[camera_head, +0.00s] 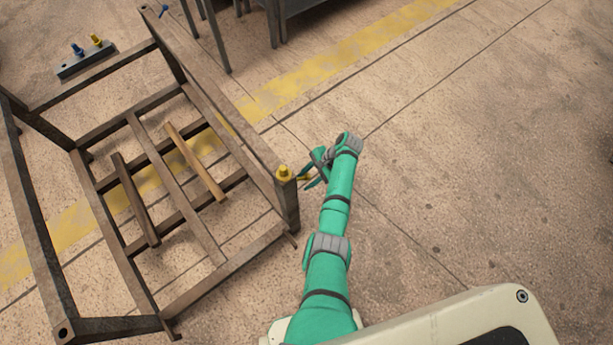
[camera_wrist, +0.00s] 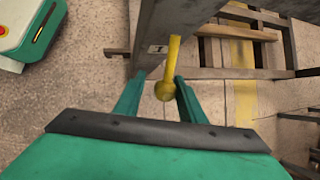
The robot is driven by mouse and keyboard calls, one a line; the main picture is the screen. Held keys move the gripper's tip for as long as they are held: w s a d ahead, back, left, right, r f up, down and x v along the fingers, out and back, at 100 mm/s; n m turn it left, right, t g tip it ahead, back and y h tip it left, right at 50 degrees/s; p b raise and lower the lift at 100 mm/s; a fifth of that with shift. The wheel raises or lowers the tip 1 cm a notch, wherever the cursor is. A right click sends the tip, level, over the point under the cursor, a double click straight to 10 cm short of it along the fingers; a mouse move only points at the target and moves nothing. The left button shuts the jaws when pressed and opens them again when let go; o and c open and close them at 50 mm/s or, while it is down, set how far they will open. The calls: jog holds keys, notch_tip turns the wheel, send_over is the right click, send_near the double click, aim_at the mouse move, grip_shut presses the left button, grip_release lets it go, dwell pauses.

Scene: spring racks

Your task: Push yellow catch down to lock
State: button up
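The yellow catch (camera_wrist: 173,52) is a thin lever with a round knob at its near end, beside a corner post of the rack. In the head view a yellow cap (camera_head: 284,172) sits on that post, and a small yellow part (camera_head: 304,177) shows beside it, partly hidden by my gripper. My gripper (camera_head: 313,172) is just right of the post. In the wrist view my gripper (camera_wrist: 160,82) has its two green fingers apart, with the knob between them in the picture. I see no clear grip on it; whether a finger touches it I cannot tell.
The brown metal rack (camera_head: 170,215) stands on the floor at left, with crossbars and loose wooden bars inside. A blue pin (camera_head: 163,10) is at its far corner. A small bar (camera_head: 86,62) with blue and yellow pegs lies behind. Floor to the right is clear.

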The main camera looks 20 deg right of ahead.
jog(key=shift+w+r, duration=0.15)
jog(key=shift+w, duration=0.05)
jog(key=shift+d, duration=0.1)
jog(key=shift+d+r, duration=0.2)
jog(key=shift+r, duration=0.1)
jog(key=v, duration=1)
jog(key=shift+s, duration=0.1)
